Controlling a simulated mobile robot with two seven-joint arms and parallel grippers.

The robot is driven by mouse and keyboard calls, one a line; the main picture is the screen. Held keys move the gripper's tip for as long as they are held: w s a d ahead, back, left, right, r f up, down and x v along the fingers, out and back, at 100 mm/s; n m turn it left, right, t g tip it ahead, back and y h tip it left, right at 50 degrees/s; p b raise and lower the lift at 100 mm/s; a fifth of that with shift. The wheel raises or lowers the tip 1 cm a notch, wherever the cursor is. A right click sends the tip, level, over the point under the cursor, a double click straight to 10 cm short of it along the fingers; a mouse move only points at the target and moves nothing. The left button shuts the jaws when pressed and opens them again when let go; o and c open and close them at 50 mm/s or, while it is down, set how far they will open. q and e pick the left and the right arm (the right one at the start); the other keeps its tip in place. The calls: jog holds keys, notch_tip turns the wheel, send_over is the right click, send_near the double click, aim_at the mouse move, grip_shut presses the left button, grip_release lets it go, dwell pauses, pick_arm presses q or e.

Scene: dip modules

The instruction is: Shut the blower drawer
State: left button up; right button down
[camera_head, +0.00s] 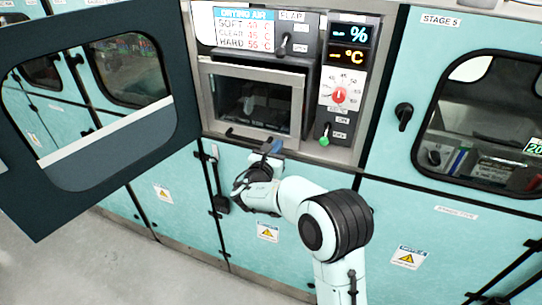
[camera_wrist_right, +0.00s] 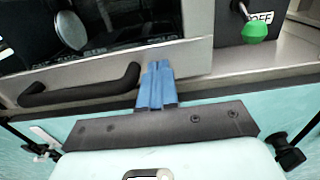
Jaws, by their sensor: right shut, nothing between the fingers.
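The blower drawer (camera_head: 297,112) has a grey-framed front with a dark window, under the drying-air label in the head view. Its front seems to stand a little out from the panel; how far is hard to tell. Its dark bar handle (camera_head: 243,137) runs along the lower edge, and the handle also shows in the wrist view (camera_wrist_right: 82,90). My right gripper (camera_head: 272,147) is at the drawer's lower right. In the wrist view its blue fingers (camera_wrist_right: 157,80) are together and empty, right of the handle, at the front's lower edge; contact is unclear. My left gripper is out of view.
A dark-framed door (camera_head: 98,190) with a window stands open at the left. Right of the drawer are a red dial (camera_head: 339,96) and a green-tipped lever (camera_head: 324,141). A closed teal door with a handle (camera_head: 404,116) is further right. Grey floor shows lower left.

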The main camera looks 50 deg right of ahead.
aim_at(283, 135)
jog(key=x, duration=0.5)
jog(key=shift+w+d, duration=0.15)
jog(key=shift+d, duration=0.25)
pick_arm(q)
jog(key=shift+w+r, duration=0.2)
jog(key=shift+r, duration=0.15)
pick_arm(e)
jog(key=shift+r, duration=0.15)
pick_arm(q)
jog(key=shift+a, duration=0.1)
pick_arm(e)
jog(key=shift+d+r, duration=0.15)
jog(key=shift+r, duration=0.05)
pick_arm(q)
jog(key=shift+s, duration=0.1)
